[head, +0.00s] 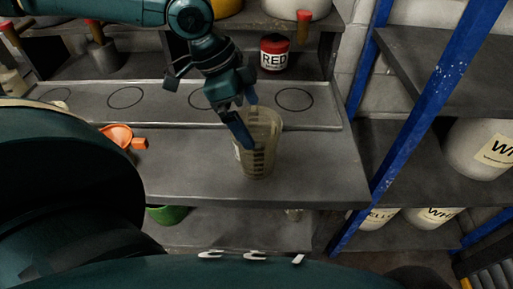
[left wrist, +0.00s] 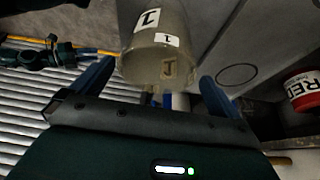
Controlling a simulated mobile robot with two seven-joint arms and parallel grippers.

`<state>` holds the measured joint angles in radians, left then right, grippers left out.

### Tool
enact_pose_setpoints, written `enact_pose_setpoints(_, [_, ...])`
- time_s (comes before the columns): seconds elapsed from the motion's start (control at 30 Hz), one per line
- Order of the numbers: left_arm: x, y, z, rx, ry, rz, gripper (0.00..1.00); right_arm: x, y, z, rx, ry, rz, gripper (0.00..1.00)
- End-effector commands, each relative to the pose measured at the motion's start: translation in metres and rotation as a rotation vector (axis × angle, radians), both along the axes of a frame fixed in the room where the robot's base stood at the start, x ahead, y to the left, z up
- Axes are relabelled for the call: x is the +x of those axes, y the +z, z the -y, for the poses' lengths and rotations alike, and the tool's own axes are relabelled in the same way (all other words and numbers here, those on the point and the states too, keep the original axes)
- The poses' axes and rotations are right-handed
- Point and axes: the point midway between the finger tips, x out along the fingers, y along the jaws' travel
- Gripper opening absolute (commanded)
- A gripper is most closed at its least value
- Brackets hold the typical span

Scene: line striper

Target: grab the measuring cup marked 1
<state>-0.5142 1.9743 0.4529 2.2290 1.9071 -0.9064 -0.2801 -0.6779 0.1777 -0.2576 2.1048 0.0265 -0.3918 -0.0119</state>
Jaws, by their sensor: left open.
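The measuring cup (head: 262,160) is translucent, brownish and upright near the front of the grey bench, with dark graduation marks. In the left wrist view the cup (left wrist: 160,58) shows white labels marked 1. My left gripper (head: 251,123) is open at the cup, one blue finger in front of its near left side and the other by its far rim. In the left wrist view the cup appears between the two spread fingers of the gripper (left wrist: 154,86). I cannot tell whether the fingers touch it.
A tray (head: 165,112) with drawn circles lies behind the cup. A RED paint jar (head: 274,53) stands further back. An orange scoop (head: 117,135) lies to the left. A blue shelf post (head: 416,125) rises on the right. The bench right of the cup is clear.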

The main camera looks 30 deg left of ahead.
Motion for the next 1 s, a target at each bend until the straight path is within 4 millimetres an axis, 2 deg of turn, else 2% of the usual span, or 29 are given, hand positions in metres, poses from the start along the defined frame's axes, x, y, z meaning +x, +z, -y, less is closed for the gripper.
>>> enact_pose_setpoints(0.17, [0.002,-0.012,0.004,0.001,-0.001,0.000,1.00,0.001,0.000,-0.001,0.000,0.007,0.007,0.36])
enact_pose_setpoints(0.43, [0.006,-0.048,0.018,0.003,-0.002,-0.002,1.00,0.003,-0.003,-0.004,0.004,0.015,0.016,0.36])
enact_pose_setpoints(0.53, [0.008,-0.054,0.021,0.001,-0.001,0.000,1.00,0.004,-0.001,-0.005,0.009,0.017,0.024,0.36])
enact_pose_setpoints(0.77, [0.009,-0.054,0.021,-0.001,0.001,0.003,1.00,0.005,0.003,-0.006,0.012,0.016,0.031,0.36])
enact_pose_setpoints(1.0, [0.008,-0.054,0.021,-0.001,0.001,0.003,0.82,0.005,0.001,-0.005,0.011,0.015,0.028,0.36])
